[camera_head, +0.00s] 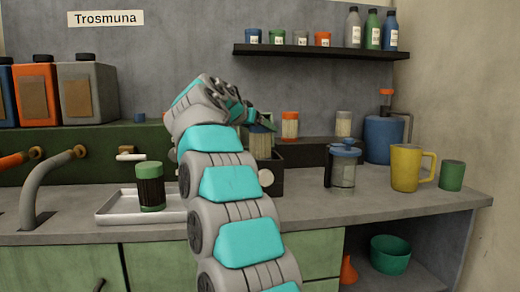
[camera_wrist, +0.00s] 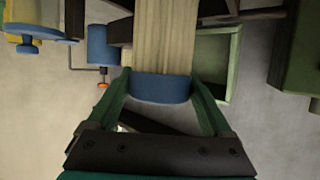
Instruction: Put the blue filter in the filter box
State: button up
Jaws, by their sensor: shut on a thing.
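The blue filter has a blue cap and a pale pleated body (camera_wrist: 166,35). In the wrist view its blue cap (camera_wrist: 160,89) sits between the two green fingers of my gripper (camera_wrist: 160,80). My gripper is shut on the cap. In the head view my gripper (camera_head: 257,121) is at the back of the counter, with the filter (camera_head: 261,146) below it, partly hidden by my arm. A dark box (camera_head: 276,178) with a pale round knob stands there, mostly behind my arm; it looks like the filter box. I cannot tell how far the filter is inside it.
An orange-capped filter (camera_head: 289,126) and a white-capped filter (camera_head: 343,124) stand behind. A green-capped filter (camera_head: 150,187) stands on a white tray (camera_head: 111,214). A glass press (camera_head: 342,172), yellow mug (camera_head: 405,168) and blue jug (camera_head: 380,139) stand right. A shelf (camera_head: 320,51) hangs above.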

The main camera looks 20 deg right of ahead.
aim_at(260, 143)
jog(key=shift+f+b, duration=0.4)
jog(key=shift+f, duration=1.95)
jog(key=shift+f, duration=0.15)
jog(key=o, duration=1.5)
jog(key=shift+c, duration=0.2)
jog(key=b+v, duration=0.1)
jog(key=v, duration=1.1)
